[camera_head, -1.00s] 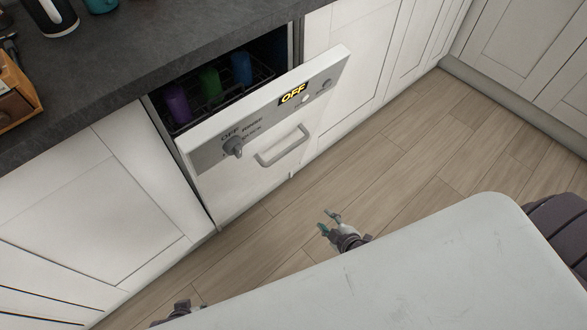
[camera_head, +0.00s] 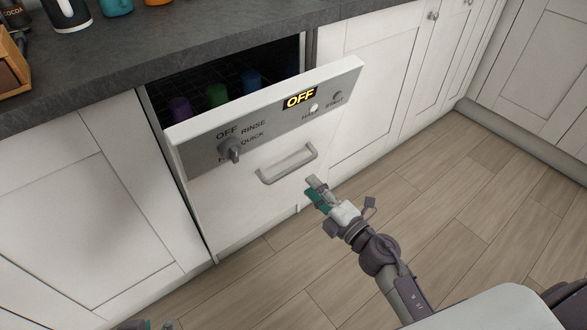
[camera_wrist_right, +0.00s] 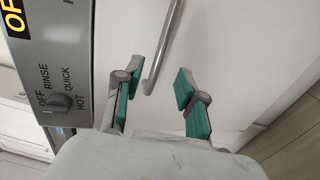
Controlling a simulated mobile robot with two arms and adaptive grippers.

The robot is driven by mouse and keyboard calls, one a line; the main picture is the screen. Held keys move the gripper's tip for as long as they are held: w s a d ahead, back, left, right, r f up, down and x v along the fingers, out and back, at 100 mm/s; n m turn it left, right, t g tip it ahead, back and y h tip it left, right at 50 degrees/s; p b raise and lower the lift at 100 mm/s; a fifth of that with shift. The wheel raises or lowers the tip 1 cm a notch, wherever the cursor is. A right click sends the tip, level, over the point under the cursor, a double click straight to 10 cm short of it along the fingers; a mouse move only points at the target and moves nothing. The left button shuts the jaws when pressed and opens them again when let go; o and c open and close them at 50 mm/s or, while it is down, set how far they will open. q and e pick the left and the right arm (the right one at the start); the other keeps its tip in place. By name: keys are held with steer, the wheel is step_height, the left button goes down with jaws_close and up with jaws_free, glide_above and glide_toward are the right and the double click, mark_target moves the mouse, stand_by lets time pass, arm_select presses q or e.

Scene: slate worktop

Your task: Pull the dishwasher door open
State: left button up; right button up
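The dishwasher door (camera_head: 240,190) is partly open, its top edge tilted out from the counter. Its grey bar handle (camera_head: 287,163) is on the front below the control panel; it also shows in the right wrist view (camera_wrist_right: 164,45). My right gripper (camera_head: 316,190) is just below and right of the handle in the head view. In the right wrist view its green-padded fingers (camera_wrist_right: 160,78) are open, with the handle's near end in line with the gap between them; contact is not visible. My left gripper (camera_head: 152,325) shows only its fingertips at the bottom edge, spread apart.
Purple, green and blue cups stand in the rack (camera_head: 250,75) behind the door. White cabinets flank the dishwasher. The wooden floor (camera_head: 440,200) in front is clear.

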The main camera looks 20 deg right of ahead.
mark_target(293, 169)
steer(key=x, duration=0.8)
steer(key=shift+w, duration=0.25)
jaws_close()
